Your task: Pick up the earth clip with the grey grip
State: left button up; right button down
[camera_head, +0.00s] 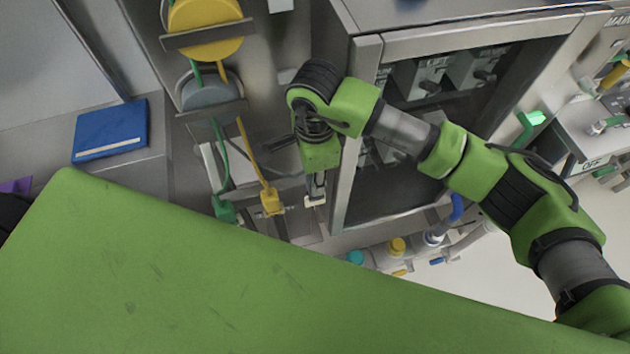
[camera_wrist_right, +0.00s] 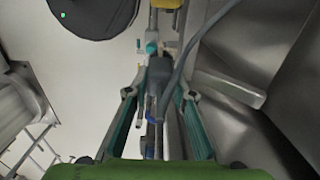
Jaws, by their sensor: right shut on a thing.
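My right gripper (camera_head: 316,188) points down beside the front post of the open cabinet in the head view. In the right wrist view its two fingers (camera_wrist_right: 158,94) stand on either side of a dark grey grip (camera_wrist_right: 160,78) with a grey cable running up and right from it. This looks like the earth clip with the grey grip, and the gripper is shut on it. In the head view a pale tip (camera_head: 314,201) shows just below the fingers; the rest of the clip is mostly hidden. My left gripper is not in view.
A yellow clip (camera_head: 271,201) and a green clip (camera_head: 223,209) hang left of the gripper, below a yellow reel (camera_head: 205,28) and a grey reel (camera_head: 210,90). The cabinet (camera_head: 365,60) stands close on the right. A blue book (camera_head: 110,130) lies at left.

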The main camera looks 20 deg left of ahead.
notch_tip(320, 180, up, 26)
jog(key=b, duration=0.5)
